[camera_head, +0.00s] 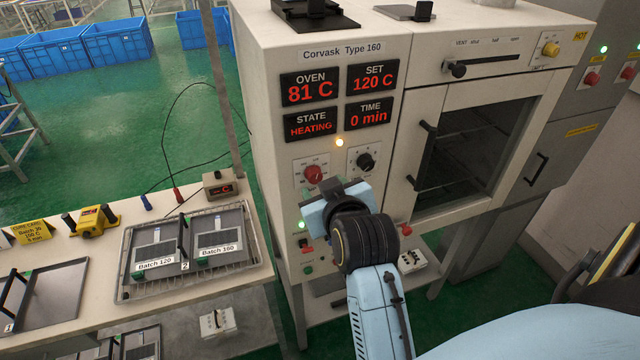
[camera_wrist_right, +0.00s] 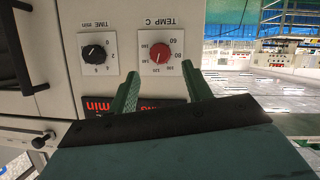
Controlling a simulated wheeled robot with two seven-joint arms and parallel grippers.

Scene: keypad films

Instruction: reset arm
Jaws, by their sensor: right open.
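My right arm comes up from the bottom of the head view, with its right gripper (camera_head: 340,192) in front of the oven's control panel, below the knobs. In the right wrist view, its two green fingers (camera_wrist_right: 161,88) are apart with nothing between them. That view shows the panel upside down, with the red TEMP knob (camera_wrist_right: 156,51) beyond the fingertips and apart from them. The black TIME knob (camera_wrist_right: 93,53) is beside it. The oven (camera_head: 330,24) reads 81 C, set 120 C, state HEATING, time 0 min. My left gripper is out of view.
The oven door (camera_head: 470,150) is shut, with a dark handle. At left, a bench (camera_head: 90,268) holds a metal tray (camera_head: 262,262) with Batch 120 (camera_head: 157,250) and Batch 160 (camera_head: 218,236) plates. Blue crates (camera_head: 118,42) stand behind on the green floor.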

